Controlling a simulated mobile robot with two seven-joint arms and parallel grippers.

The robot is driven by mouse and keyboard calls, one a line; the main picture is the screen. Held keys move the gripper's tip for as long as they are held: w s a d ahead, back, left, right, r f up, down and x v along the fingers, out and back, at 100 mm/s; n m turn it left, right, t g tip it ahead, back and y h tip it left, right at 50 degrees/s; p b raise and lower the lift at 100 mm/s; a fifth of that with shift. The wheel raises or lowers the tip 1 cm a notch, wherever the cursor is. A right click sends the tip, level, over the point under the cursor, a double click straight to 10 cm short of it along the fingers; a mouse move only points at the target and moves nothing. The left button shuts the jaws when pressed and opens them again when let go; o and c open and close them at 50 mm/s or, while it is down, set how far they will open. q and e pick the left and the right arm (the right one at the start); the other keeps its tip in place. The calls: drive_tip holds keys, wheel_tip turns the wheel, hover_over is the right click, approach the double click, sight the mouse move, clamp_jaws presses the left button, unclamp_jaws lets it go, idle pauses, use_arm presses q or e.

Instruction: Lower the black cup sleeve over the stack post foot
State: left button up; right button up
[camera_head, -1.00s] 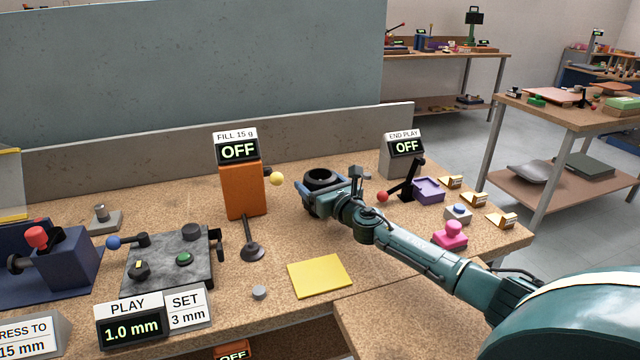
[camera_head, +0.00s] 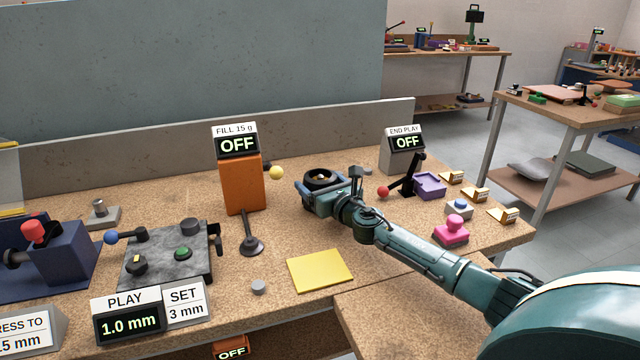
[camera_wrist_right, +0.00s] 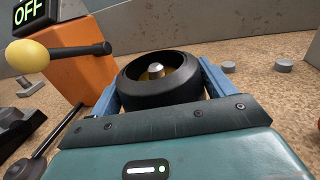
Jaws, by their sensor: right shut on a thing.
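The black cup sleeve (camera_head: 309,184) is a wide black ring, held between the blue fingers of my right gripper (camera_head: 323,182), towards the back of the bench. In the right wrist view, the fingers press on both sides of the sleeve (camera_wrist_right: 158,100). A post with a silver top and brass-coloured part, seemingly the stack post foot (camera_wrist_right: 155,70), shows inside the sleeve's opening. The sleeve is around the post's top in this view; its lower edge is hidden, so I cannot tell how far down it sits. My left gripper is not in view.
An orange dispenser (camera_head: 243,185) with a yellow knob (camera_head: 276,173) stands left of the sleeve. An END PLAY display (camera_head: 403,142) and a black lever with a red knob (camera_head: 383,191) stand at right. A yellow sheet (camera_head: 320,271) lies in front.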

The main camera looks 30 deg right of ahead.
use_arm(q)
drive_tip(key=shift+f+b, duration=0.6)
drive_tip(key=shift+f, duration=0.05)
use_arm(e)
drive_tip(key=shift+f, duration=0.7)
drive_tip(key=o, duration=0.9)
drive_tip(key=s, duration=1.3)
drive_tip(key=shift+a, duration=0.25)
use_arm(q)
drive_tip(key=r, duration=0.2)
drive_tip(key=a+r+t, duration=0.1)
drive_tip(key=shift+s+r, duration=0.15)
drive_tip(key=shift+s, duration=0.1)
use_arm(e)
drive_tip(key=shift+s, duration=0.1)
use_arm(q)
drive_tip(key=shift+p, duration=0.3)
